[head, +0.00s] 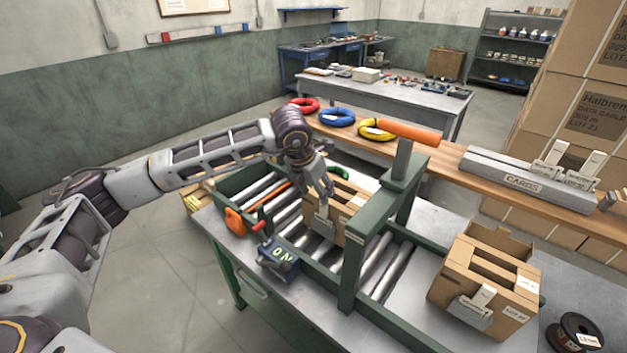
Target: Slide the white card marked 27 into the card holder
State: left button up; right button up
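My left gripper (326,194) reaches down from the left over an open cardboard box (345,205) on the roller conveyor. Its fingertips are just above a grey card holder (320,226) on the box's front, where a small pale card-like piece shows. I cannot tell whether the fingers grip it. A second box (487,275) at the right has a similar holder (468,312) with a pale card (484,295) standing in it. Pale cards (556,153) stand in the grey rack marked CARDS (500,175). No number 27 is legible. My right gripper is not in view.
A green frame (358,270) with an orange handle (408,131) spans the conveyor right of the first box. A switch box (279,262) stands at the conveyor's front. Coloured coils (338,117) lie on the wooden shelf. A dark spool (577,331) sits at the lower right.

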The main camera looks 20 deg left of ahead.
aim_at(323, 217)
pick_arm(q)
jog(key=a+p+x, duration=0.1)
jog(key=x, duration=0.5)
jog(key=shift+d+f, duration=0.25)
jog(key=shift+d, duration=0.25)
jog(key=c, duration=0.7)
jog(key=shift+c, duration=1.4)
jog(key=shift+o, duration=1.4)
jog(key=c, duration=0.4)
jog(key=shift+r, duration=0.1)
jog(key=shift+r, duration=0.1)
